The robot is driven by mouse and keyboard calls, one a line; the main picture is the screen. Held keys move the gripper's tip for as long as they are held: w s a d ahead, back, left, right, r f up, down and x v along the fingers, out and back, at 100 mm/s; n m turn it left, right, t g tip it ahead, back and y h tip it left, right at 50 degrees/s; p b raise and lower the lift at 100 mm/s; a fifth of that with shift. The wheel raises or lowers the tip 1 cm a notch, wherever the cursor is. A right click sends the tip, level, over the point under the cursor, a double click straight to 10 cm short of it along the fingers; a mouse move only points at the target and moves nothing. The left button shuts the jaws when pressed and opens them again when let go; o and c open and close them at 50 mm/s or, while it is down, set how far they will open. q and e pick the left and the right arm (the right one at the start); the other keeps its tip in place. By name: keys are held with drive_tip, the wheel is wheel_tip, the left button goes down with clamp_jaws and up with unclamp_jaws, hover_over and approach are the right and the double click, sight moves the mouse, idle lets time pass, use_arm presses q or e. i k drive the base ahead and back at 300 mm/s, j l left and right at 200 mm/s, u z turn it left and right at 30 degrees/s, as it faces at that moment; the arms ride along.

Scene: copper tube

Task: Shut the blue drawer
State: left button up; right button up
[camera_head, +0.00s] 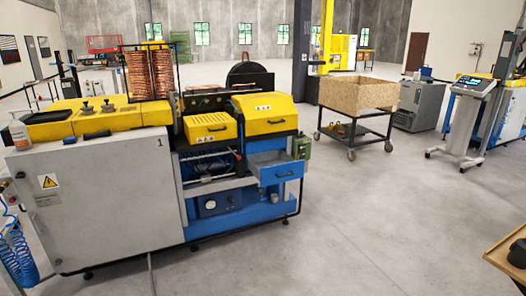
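The blue drawer (275,169) is on the right side of the machine (108,190), below the yellow covers. It is pulled out, and its grey inside shows from above. A dark handle (285,175) is on its blue front. Neither of my grippers shows in the head view.
A yellow box-like part (210,128) juts out above and left of the drawer. A green box (302,147) is fixed at the machine's right side. A wheeled cart (356,125) with a wooden crate stands behind right. The grey floor (370,215) in front and right is clear. A brown table edge (505,258) shows at lower right.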

sight(272, 167)
drive_tip(key=i+z, duration=0.35)
drive_tip(key=i, duration=0.8)
drive_tip(key=i+j, duration=0.35)
drive_tip(key=i+j+u, duration=0.1)
drive_tip(key=i+j, duration=0.25)
drive_tip(key=i, duration=0.2)
drive_tip(key=i+j, duration=0.3)
drive_tip(key=i, duration=0.15)
drive_tip(key=i+j+u, duration=0.1)
drive_tip(key=i+j, duration=0.5)
drive_tip(key=i, duration=0.3)
drive_tip(key=j+u, duration=0.05)
